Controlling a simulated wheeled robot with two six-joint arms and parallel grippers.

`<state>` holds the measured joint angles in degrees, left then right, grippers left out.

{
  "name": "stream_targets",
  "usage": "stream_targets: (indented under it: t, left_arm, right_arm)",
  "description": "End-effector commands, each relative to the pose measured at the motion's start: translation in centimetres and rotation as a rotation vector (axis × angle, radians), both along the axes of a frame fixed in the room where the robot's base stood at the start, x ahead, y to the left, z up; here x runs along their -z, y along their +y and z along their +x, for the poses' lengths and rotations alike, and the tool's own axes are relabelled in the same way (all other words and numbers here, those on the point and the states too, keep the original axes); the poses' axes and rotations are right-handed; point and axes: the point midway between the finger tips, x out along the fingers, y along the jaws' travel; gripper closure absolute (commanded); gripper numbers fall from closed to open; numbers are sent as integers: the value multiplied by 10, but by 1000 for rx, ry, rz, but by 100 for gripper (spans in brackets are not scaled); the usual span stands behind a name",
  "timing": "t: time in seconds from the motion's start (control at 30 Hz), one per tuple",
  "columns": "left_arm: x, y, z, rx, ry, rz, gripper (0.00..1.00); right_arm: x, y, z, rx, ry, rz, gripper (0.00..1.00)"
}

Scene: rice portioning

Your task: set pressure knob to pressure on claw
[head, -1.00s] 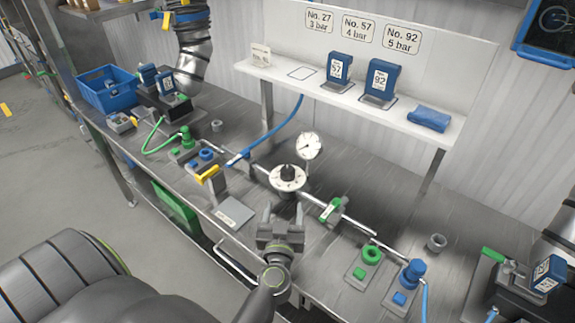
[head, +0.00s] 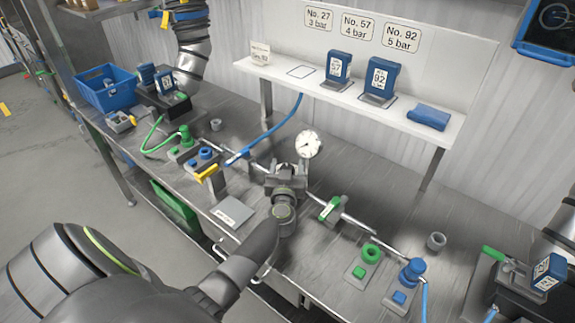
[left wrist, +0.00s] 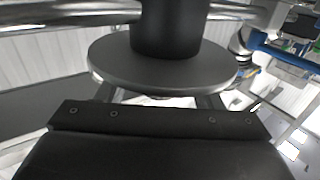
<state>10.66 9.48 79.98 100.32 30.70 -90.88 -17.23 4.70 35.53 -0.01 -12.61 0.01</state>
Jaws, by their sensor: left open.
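The pressure knob's round grey disc (left wrist: 165,68) and a dark cylinder (left wrist: 168,28) on it fill the upper middle of the left wrist view. In the head view my left gripper (head: 286,172) covers the knob almost fully. My left gripper is open; its fingers are partly hidden behind its dark body in the left wrist view, close to the disc, and contact cannot be told. The white pressure gauge (head: 308,144) stands just behind; its reading is too small to tell. At the far right, a grey claw (head: 515,273) holds a blue labelled cartridge (head: 547,273); its label is hard to read.
Wall signs (head: 357,28) read No. 27 3 bar, No. 57 4 bar and No. 92 5 bar. Blue cartridges stand on the white shelf (head: 440,133). A pipe with a green-handled valve (head: 330,208) runs to the right. A yellow handle (head: 207,174) is at left.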

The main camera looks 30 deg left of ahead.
Motion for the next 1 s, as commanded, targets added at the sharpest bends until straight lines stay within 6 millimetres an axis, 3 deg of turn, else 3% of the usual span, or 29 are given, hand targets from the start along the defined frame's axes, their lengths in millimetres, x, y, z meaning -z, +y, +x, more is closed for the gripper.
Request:
stream_targets:
  t: [0.43,0.8,1.0]
  left_arm:
    - [0,6,11,0,0,0,40]
    - [0,6,10,0,0,0,84]
    - [-1,6,10,14,-2,1,84]
  right_arm:
    - [2,0,0,0,0,0,100]
    - [2,1,0,0,0,1,100]
    - [-1,2,0,1,0,3,100]
